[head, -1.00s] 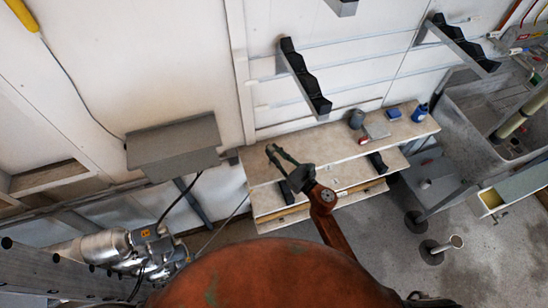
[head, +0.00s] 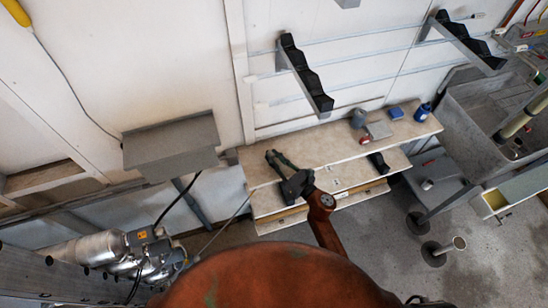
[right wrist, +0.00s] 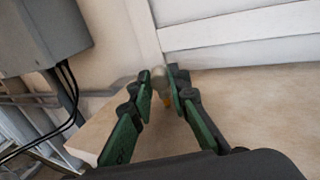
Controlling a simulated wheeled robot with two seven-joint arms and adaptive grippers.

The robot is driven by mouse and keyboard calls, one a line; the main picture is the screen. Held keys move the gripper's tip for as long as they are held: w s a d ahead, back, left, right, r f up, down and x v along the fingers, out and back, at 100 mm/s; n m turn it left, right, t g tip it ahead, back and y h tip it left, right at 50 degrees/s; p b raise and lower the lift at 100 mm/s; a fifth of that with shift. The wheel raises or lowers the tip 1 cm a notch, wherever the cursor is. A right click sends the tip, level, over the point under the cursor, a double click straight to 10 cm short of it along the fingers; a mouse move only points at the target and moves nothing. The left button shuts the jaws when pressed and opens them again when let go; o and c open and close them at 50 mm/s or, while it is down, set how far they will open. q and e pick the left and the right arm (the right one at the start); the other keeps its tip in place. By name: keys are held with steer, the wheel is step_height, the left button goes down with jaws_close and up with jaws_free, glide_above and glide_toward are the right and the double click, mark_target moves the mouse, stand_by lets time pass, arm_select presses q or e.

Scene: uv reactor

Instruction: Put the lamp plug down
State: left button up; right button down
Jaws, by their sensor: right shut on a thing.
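My right gripper (head: 273,158) is over the left end of the wooden shelf top (head: 320,145). In the right wrist view its green fingers (right wrist: 161,78) are closed in on a small pale and yellowish piece, the lamp plug (right wrist: 161,97), which is blurred and partly hidden by the fingers. In the head view the plug cannot be made out. I cannot tell whether the plug touches the shelf top. My left gripper is not in view.
A grey wall box (head: 170,142) with black cables hangs left of the shelf. A grey cup (head: 358,118), a blue box (head: 396,113) and a blue bottle (head: 422,112) stand on the shelf's right part. The shelf middle is clear. A black-toothed rack (head: 305,75) juts out above.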

steer(key=shift+f, duration=0.15)
steer(key=c, duration=1.8)
jaws_free()
steer(key=shift+r+p, duration=0.35)
steer(key=shift+r, duration=0.1)
steer(key=shift+r+p, duration=0.4)
steer(key=shift+p, duration=0.05)
steer(key=v, duration=1.2)
steer(key=shift+f+b, duration=0.2)
steer(key=shift+b, duration=0.2)
steer(key=shift+d, duration=0.1)
